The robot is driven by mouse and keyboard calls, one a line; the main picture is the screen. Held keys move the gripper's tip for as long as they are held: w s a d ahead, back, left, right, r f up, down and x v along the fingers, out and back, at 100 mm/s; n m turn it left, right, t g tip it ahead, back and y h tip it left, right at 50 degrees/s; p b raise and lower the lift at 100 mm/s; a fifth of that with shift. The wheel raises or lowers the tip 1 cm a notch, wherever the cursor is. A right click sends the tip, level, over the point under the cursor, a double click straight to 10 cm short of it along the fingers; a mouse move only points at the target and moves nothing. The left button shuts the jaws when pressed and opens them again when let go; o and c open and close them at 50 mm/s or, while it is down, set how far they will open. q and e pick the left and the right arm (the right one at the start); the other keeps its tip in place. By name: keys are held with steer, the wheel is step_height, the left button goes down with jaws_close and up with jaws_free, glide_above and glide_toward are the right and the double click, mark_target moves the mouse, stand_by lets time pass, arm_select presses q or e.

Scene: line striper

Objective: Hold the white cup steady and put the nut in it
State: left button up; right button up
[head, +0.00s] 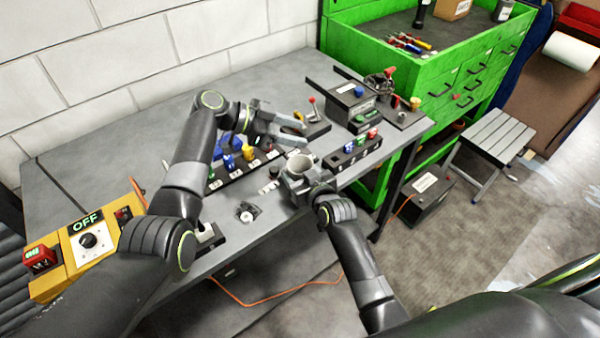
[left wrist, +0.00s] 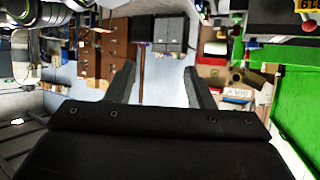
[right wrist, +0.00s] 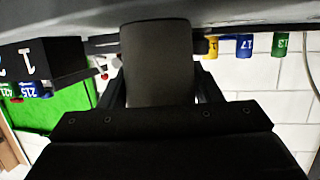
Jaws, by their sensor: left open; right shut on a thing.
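The white cup (head: 302,164) looks pale grey in the head view and stands near the table's front edge, open end up. My right gripper (head: 298,182) is shut around its side. In the right wrist view the cup (right wrist: 158,62) fills the space between the fingers. My left gripper (head: 304,134) is open and empty, above the table and beyond the cup. Its two spread fingers also show in the left wrist view (left wrist: 160,85), with nothing between them. Small pale pieces (head: 271,183) lie on the table left of the cup; I cannot tell whether one is the nut.
A black numbered rack (head: 228,178) with blue and other coloured pieces lies left of the cup. Another rack (head: 352,152) with coloured pieces stands to the right. A black box (head: 350,105) and red-knobbed clamps stand behind. A small dark fixture (head: 246,212) lies near the front edge.

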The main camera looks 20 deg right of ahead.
arm_select(q)
steer(key=v, duration=1.2)
arm_select(e)
steer(key=o, duration=1)
steer(key=v, duration=1.2)
arm_select(q)
steer(key=shift+f, duration=0.1)
